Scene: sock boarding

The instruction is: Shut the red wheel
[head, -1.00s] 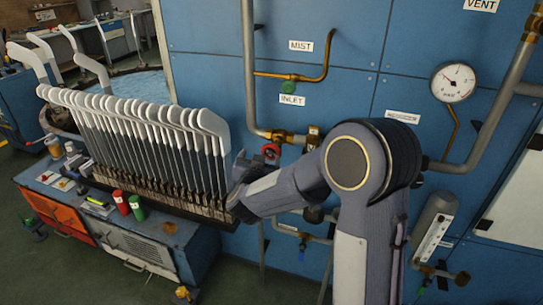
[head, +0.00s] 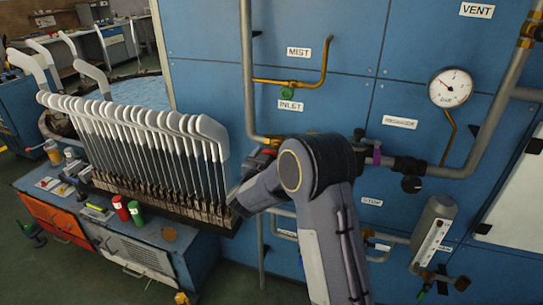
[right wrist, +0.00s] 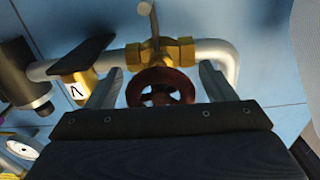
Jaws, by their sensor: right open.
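The red wheel (right wrist: 160,90) is a dark red ring handle on a brass valve (right wrist: 158,54) in a grey pipe. My right gripper (right wrist: 160,72) is open in the right wrist view, with one finger on each side of the wheel. Small gaps show between the wheel and the fingers, and I cannot tell if either touches it. In the head view the right gripper (head: 253,161) is at the blue panel below the INLET label, and only a small red part of the wheel (head: 268,151) shows there. My left gripper is not in view.
A rack of grey-and-white sock boards (head: 140,140) stands on a blue cabinet (head: 195,255), close left of my right arm. A grey pipe (head: 247,75) runs down the panel above the valve. A gauge (head: 451,88) and a black-handled valve (head: 411,184) are at right.

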